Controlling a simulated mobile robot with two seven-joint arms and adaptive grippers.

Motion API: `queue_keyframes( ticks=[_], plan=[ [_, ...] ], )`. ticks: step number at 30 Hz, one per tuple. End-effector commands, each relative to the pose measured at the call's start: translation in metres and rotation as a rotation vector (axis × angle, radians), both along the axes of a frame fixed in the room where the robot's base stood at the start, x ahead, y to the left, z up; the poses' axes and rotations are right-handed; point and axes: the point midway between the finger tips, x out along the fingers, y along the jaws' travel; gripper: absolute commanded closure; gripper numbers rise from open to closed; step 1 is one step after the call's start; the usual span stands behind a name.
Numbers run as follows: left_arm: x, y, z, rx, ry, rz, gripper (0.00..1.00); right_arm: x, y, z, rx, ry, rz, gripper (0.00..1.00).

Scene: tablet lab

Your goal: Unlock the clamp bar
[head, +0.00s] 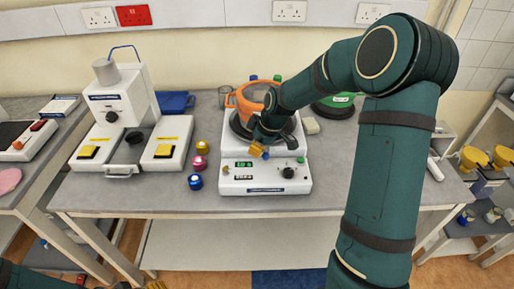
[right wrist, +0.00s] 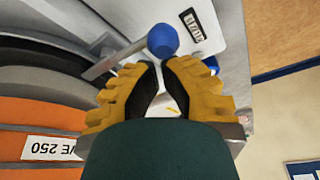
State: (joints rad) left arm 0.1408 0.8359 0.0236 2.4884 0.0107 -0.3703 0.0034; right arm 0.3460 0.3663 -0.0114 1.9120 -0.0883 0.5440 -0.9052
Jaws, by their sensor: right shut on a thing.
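The white sieve shaker (head: 265,181) stands on the bench, with an orange sieve (head: 246,103) on its dark round base. The clamp bar is a grey bar (right wrist: 112,64) ending in a blue ball knob (right wrist: 163,40) in the right wrist view. My right gripper (head: 259,153) is low at the front of the shaker's upper part. The arm hides much of the bar in the head view. Only yellow tips of my left gripper (head: 157,285) show at the bottom edge.
Yellow, pink and blue small jars (head: 199,162) stand left of the shaker. The front bench strip is clear.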

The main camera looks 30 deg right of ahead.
Motion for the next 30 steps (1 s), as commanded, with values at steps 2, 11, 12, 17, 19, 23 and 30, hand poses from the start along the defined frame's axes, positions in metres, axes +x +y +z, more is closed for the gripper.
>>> queue_keyframes(
  ticks=[2, 11, 12, 17, 19, 23, 30],
  plan=[
    [0.0, 0.0, -0.002, 0.0, 0.0, 0.0, 0.33, -0.001, -0.001, -0.001, 0.001, -0.001, 0.018, 1.0],
    [0.0, 0.0, -0.005, 0.001, 0.0, 0.0, 0.33, -0.003, -0.003, 0.0, 0.0, 0.0, 0.065, 1.0],
    [0.0, 0.0, -0.005, 0.001, 0.0, 0.0, 0.33, -0.003, -0.003, 0.0, 0.0, 0.0, 0.071, 1.0],
    [0.0, 0.0, -0.007, 0.002, 0.0, 0.0, 0.33, -0.004, -0.004, 0.0, 0.0, -0.002, 0.1, 1.0],
    [0.0, 0.0, -0.008, 0.002, 0.0, 0.0, 0.33, -0.005, -0.004, 0.0, 0.0, 0.0, 0.113, 1.0],
    [0.0, 0.0, -0.011, 0.002, 0.0, 0.0, 0.33, -0.006, -0.006, -0.001, 0.0, -0.001, 0.151, 1.0],
    [0.0, -0.001, -0.018, 0.004, 0.001, 0.001, 0.33, -0.012, -0.013, -0.002, 0.0, 0.0, 0.292, 1.0]
  ],
)
